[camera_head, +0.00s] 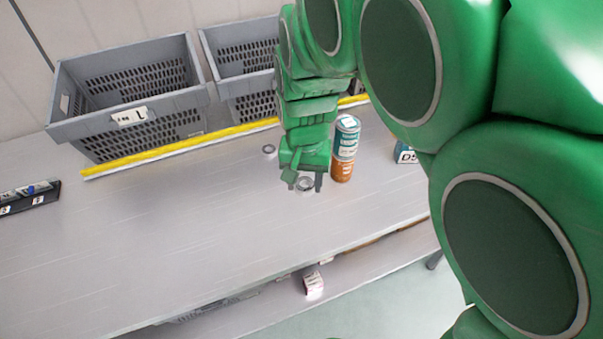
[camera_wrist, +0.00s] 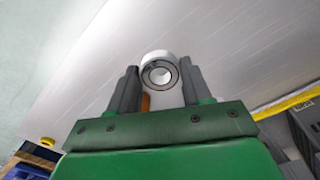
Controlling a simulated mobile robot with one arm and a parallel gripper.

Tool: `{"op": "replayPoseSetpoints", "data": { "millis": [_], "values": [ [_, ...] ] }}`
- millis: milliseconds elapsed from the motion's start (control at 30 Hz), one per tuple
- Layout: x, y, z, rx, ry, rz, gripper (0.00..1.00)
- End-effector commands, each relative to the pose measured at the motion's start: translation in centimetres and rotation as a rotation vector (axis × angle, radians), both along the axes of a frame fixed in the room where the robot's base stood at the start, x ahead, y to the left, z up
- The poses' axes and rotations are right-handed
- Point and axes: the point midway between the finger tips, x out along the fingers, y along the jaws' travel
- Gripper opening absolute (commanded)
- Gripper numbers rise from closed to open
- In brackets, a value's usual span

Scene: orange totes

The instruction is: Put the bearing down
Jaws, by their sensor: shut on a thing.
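The bearing (camera_wrist: 147,59) is a silver ring with a dark inner band, between the two fingers of my gripper (camera_wrist: 159,84) in the wrist view. My gripper is shut on it. In the head view the bearing (camera_head: 306,184) shows at the fingertips of my gripper (camera_head: 304,183), over the grey table (camera_head: 190,230). I cannot tell whether the bearing touches the table. A second small ring (camera_head: 268,149) lies on the table to the left of my gripper.
A teal and orange can stack (camera_head: 346,140) stands close to the right of my gripper. A blue box (camera_head: 405,154) is partly hidden by my arm. Two grey crates (camera_head: 130,95) stand behind a yellow strip (camera_head: 180,149). The table's left and front are mostly clear.

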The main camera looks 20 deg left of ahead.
Motion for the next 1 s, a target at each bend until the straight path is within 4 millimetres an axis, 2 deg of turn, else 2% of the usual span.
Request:
{"op": "replayPoseSetpoints", "data": {
  "millis": [233, 500, 767, 1000],
  "values": [
    [-0.4, -0.3, 1.5, 0.002, -0.003, 0.000, 0.16],
    [-0.3, -0.2, 5.5, 0.005, -0.007, 0.001, 0.16],
    [1.7, 0.6, 5.6, -0.002, 0.002, 0.002, 0.16],
    [4.7, 1.8, 6.1, -0.001, -0.001, 0.005, 0.16]
  ]
}}
